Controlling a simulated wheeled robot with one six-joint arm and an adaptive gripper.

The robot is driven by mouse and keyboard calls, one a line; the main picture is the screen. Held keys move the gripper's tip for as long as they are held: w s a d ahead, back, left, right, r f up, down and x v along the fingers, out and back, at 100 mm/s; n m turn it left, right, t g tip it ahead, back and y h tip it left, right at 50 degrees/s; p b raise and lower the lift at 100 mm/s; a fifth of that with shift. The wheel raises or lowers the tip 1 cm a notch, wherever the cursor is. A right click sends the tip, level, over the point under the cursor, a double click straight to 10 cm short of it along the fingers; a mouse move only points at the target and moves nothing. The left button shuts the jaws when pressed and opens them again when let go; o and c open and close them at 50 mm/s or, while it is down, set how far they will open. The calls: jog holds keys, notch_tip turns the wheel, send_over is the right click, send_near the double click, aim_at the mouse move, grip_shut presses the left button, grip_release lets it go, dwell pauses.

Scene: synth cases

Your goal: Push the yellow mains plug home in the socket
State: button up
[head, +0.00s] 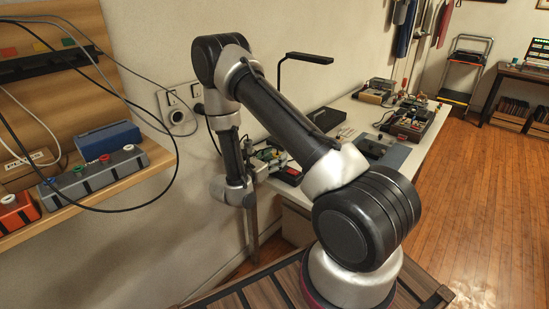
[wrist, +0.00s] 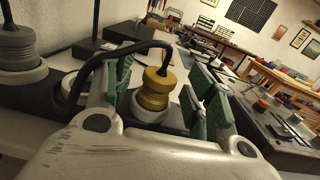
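The yellow mains plug (wrist: 155,89) stands nearly upright in the wrist view, with a black cable arching from its top to the left. Its lower end is at a round pale socket (wrist: 149,112) on a dark strip. How deep it sits cannot be told. My gripper (wrist: 160,82) is open, with green-padded fingers on both sides of the plug and visible gaps between pads and plug. In the head view my gripper is small and partly lost among things at the bench's near end, and I cannot make out the yellow plug there.
A grey plug (wrist: 18,46) stands in another round socket on the left of the wrist view. The white bench (head: 345,108) carries cases and trays further back. A wooden shelf (head: 75,206) with cables is at left in the head view.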

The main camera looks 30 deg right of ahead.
jog(key=v, duration=0.7)
jog(key=shift+a, duration=0.25)
jog(key=shift+s, duration=0.1)
jog(key=s+d+f+m+g, duration=0.1)
jog(key=s+d+m+g, duration=0.2)
jog(key=s+g, duration=0.3)
jog(key=s+d+r+m+g+y, duration=0.2)
jog(key=s+r+m+g+y, duration=0.2)
jog(key=s+r+m+g, duration=0.4)
jog(key=s+a+r+m+t+y, duration=0.2)
jog(key=s+r+m+t+y, duration=0.3)
jog(key=r, duration=0.6)
jog(key=s+a+r+m+t+y, duration=0.2)
jog(key=s+r+m+t+y, duration=0.4)
jog(key=s+r, duration=0.3)
notch_tip(320, 180, up, 3)
jog(key=shift+f+m+t+y, duration=0.1)
jog(key=shift+m+t+y, duration=0.3)
jog(key=shift+y, duration=0.5)
